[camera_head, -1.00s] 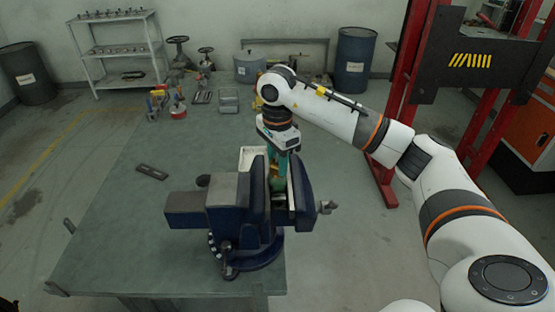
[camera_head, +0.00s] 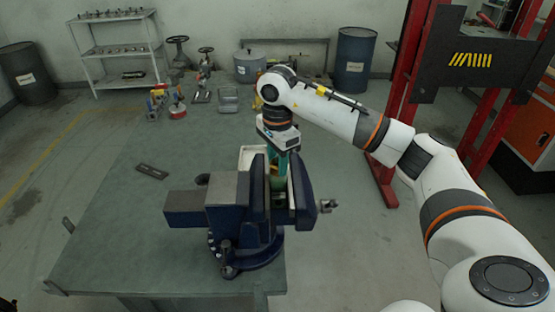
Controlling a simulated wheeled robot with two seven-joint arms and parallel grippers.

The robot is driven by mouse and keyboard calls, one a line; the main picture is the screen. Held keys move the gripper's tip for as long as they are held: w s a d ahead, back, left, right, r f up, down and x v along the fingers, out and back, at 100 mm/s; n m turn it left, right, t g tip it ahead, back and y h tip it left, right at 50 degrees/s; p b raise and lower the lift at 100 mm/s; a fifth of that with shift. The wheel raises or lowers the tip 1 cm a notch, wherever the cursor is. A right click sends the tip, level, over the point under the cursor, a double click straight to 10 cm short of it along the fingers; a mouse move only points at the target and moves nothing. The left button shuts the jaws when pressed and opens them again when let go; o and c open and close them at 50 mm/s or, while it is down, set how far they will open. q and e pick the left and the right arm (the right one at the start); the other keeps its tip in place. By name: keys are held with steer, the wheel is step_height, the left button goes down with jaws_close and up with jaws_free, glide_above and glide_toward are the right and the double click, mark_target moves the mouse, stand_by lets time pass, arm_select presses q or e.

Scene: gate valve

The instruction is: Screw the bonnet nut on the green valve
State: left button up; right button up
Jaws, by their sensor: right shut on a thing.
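The blue bench vise (camera_head: 262,205) stands on the near right part of the table. The green valve (camera_head: 278,184) shows only as a narrow strip between the vise jaws; most of it is hidden by the jaws and my gripper. My right gripper (camera_head: 283,165) points straight down over the valve from above, between the jaws. It is shut on the bonnet nut, which is too small and covered to make out. My left gripper is not clearly in view.
A pale tray (camera_head: 247,156) lies just behind the vise. A dark slotted plate (camera_head: 151,172) lies on the table's left side. The table's (camera_head: 130,225) left and front are mostly clear. A red lift frame (camera_head: 396,110) stands to the right, beyond my right arm.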

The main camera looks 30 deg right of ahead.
steer(key=o, duration=1.1)
steer(key=shift+r+p, duration=2.3)
steer(key=shift+r, duration=1.2)
steer(key=shift+s+f, duration=0.1)
